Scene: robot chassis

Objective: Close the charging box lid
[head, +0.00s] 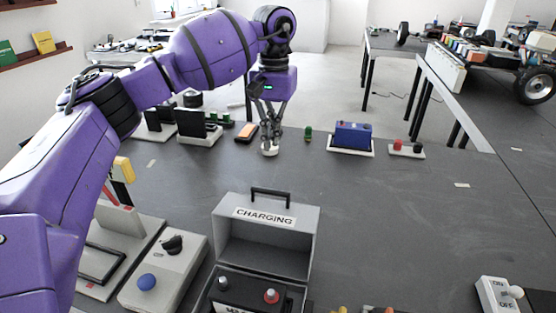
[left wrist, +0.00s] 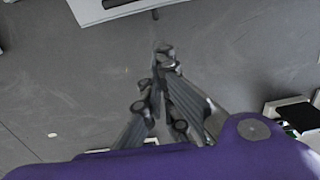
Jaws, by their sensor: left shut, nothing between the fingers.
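The grey charging box (head: 308,290) stands at the near middle of the table in the head view. Its lid (head: 265,242) is open and upright at the back, with a "CHARGING" label and a black handle (head: 271,192) on top. A dark battery (head: 245,293) with a red terminal sits inside the box. My left gripper (head: 269,151) is shut and empty, pointing down over the table behind the lid, apart from it. Its closed fingers also show in the left wrist view (left wrist: 163,50), with a pale edge, perhaps the box, at the top. My right gripper is not in view.
A grey panel with a blue button (head: 147,282) is left of the box. An ON/OFF switch (head: 496,294) is near right. The table right of the lid is clear.

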